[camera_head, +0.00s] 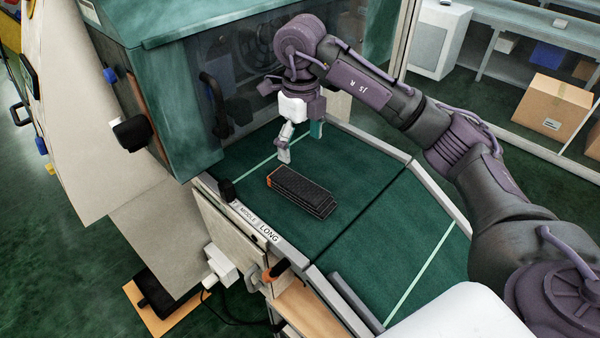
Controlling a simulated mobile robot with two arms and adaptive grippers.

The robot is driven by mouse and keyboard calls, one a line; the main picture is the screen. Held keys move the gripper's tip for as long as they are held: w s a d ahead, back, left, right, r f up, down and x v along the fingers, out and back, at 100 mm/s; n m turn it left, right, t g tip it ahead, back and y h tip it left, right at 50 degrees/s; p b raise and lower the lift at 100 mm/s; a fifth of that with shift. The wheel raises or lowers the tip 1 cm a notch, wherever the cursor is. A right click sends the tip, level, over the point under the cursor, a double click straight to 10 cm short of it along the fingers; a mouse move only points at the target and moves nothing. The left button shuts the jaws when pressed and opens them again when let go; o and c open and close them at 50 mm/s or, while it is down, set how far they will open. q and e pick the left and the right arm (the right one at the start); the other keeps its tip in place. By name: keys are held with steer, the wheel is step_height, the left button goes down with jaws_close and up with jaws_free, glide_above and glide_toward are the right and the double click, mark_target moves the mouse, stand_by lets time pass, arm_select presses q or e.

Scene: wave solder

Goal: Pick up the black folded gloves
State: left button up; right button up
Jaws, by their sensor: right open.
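The black folded gloves (303,194) appear to be the dark, layered, textured bundle with an orange left end. It lies on the green work surface (368,178) in front of the machine. My right gripper (300,145) hangs just behind the bundle, pointing down, its fingers apart. It is empty and does not appear to touch the bundle. The bundle is not covered by the gripper. My left gripper does not show.
A green machine housing (185,110) with a dark window stands left and behind. A raised grey rail (372,142) edges the surface. The surface around the bundle is clear. A cardboard box (553,106) stands at the far right, by shelves.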

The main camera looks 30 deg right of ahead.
steer(key=f, duration=0.1)
steer(key=p, duration=0.2)
glide_above(301, 185)
steer(key=s, duration=0.1)
steer(key=f, duration=0.5)
steer(key=shift+s+a+f, duration=0.1)
steer(key=shift+a+f, duration=0.15)
steer(key=shift+a, duration=0.1)
steer(key=f, duration=0.1)
steer(key=f+p, duration=0.1)
steer(key=f, duration=0.1)
steer(key=shift+w+d, duration=0.2)
steer(key=shift+w, duration=0.15)
step_height(301, 185, down, 3)
steer(key=shift+w+d+f+p, duration=0.15)
steer(key=shift+f+p, duration=0.05)
steer(key=shift+p, duration=0.45)
steer(key=shift+f, duration=0.1)
steer(key=c, duration=1)
steer(key=shift+c, duration=1.2)
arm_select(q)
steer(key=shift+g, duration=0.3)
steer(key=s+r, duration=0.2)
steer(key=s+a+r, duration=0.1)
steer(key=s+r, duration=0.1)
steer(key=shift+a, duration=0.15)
